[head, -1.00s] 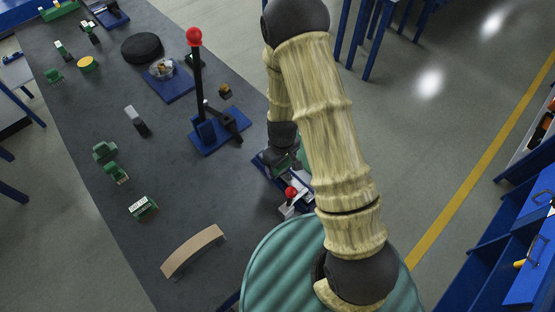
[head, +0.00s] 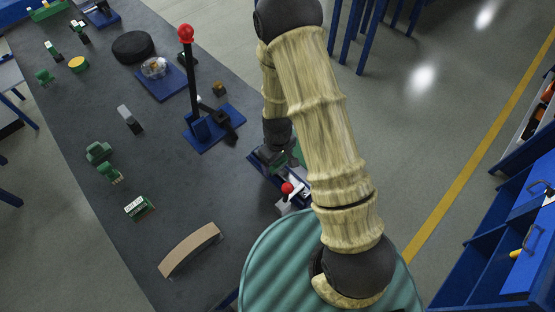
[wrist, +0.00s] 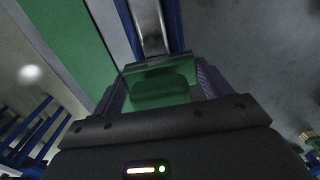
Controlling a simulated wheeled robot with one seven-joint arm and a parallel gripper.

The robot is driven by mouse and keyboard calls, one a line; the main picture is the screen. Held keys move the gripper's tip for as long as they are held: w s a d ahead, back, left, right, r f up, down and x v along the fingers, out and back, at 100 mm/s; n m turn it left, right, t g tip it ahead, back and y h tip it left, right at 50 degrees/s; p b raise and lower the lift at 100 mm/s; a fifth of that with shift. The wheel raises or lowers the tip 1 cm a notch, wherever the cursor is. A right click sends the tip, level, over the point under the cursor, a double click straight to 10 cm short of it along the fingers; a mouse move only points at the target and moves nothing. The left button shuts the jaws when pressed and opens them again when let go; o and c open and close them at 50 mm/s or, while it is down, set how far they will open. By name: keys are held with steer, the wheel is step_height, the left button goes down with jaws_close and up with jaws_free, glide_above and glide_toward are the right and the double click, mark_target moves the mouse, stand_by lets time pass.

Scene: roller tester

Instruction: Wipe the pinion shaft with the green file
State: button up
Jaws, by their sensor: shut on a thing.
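My gripper (wrist: 160,80) is shut on a green block-shaped piece (wrist: 162,92), which I take to be the green file. Its dark fingers show on both sides of it. Just beyond the piece in the wrist view is a shiny metal bar (wrist: 150,25) between blue sides, likely the pinion shaft. Whether the file touches it I cannot tell. In the head view my gripper (head: 272,153) is low over a blue fixture (head: 258,168) at the bench's right edge. My arm hides much of this fixture and the held file.
A red knob (head: 288,188) stands close to my gripper. A blue stand with a tall red-topped lever (head: 193,80) is to its left. A curved tan piece (head: 190,250) and several green parts lie on the dark bench (head: 150,185). A large green surface (wrist: 60,40) shows in the wrist view.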

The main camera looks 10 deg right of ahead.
steer(key=shift+f, duration=0.15)
steer(key=shift+w+a, duration=0.45)
steer(key=shift+w, duration=0.2)
steer(key=shift+w+a, duration=0.45)
steer(key=shift+w, duration=0.2)
steer(key=shift+s+d, duration=0.1)
steer(key=shift+s, duration=0.05)
steer(key=shift+s+d, duration=0.4)
steer(key=shift+s, duration=0.15)
